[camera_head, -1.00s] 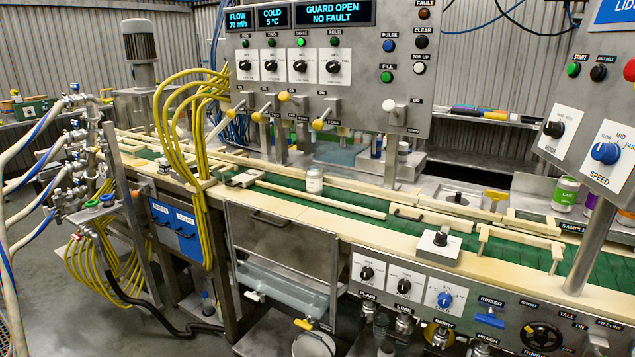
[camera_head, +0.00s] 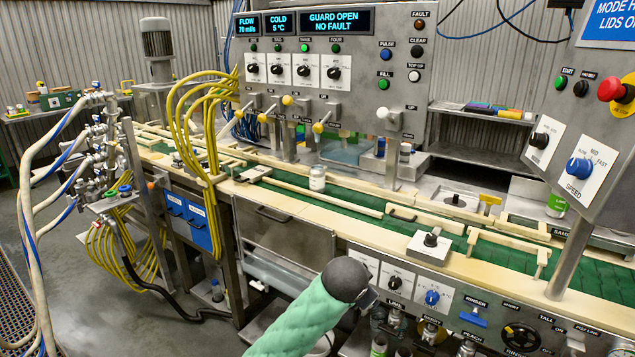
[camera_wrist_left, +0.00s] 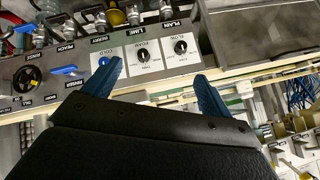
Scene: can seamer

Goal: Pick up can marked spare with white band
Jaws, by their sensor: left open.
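A small pale can (camera_head: 317,178) with a white band stands upright on the line, at the back edge of the green belt. Any marking on it is too small to read. A green-sleeved arm of mine with a dark rounded end comes in from the bottom of the head view, in front of the control panel. Its fingers cannot be made out there. In the left wrist view my left gripper (camera_wrist_left: 158,86) has its two blue fingers spread with nothing between them, facing the knob panel. The can does not show in that view. My right gripper is not visible.
Wooden rails (camera_head: 322,198) flank the green belt (camera_head: 380,225). A knob box (camera_head: 430,244) stands on the front ledge. Fill levers hang behind the can. A green can (camera_head: 556,205) is partly hidden by a post at right.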

